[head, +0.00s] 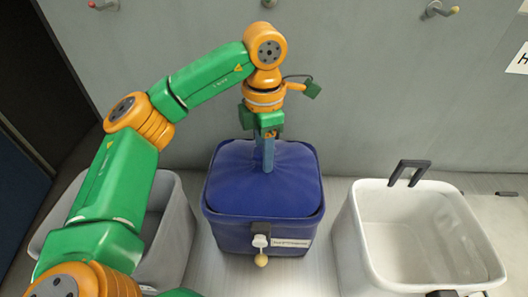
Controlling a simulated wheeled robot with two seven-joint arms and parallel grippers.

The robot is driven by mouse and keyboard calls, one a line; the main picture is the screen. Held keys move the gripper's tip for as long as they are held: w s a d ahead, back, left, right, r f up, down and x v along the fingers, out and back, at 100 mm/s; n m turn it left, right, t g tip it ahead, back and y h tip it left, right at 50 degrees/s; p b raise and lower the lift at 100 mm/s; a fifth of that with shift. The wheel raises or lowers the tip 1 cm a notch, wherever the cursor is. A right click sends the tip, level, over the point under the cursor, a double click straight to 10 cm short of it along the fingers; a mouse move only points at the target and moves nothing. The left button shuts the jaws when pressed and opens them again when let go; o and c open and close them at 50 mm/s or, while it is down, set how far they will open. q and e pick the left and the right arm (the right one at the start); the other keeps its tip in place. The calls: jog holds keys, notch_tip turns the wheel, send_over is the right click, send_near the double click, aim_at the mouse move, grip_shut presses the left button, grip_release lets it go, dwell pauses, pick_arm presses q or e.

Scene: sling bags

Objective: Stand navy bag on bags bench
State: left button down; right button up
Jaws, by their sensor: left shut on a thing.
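The navy bag (262,185) shows in the middle of the head view, with a bulging top inside a squarish navy rim and a pale label on its front. A narrow blue upright piece, which looks like its strap, rises from the top. My left gripper (267,134) points down from above, shut on this piece. The fingertips are hard to make out. The bag looks upright; I cannot tell whether its base touches the pale surface (325,205) below, or whether that surface is the bags bench. My right gripper is not in view.
An open grey container (178,235) stands at left, partly behind my left arm. An open white container (352,250) with a black handle (408,172) stands at right. A grey wall (370,90) with several hooks is behind. A pale bead (261,260) hangs at the bag's front.

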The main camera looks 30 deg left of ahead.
pick_arm(q)
jog(key=c, duration=0.5)
grip_release()
notch_tip(320, 180, up, 12)
jog(key=p, duration=0.4)
jog(key=shift+r, duration=0.1)
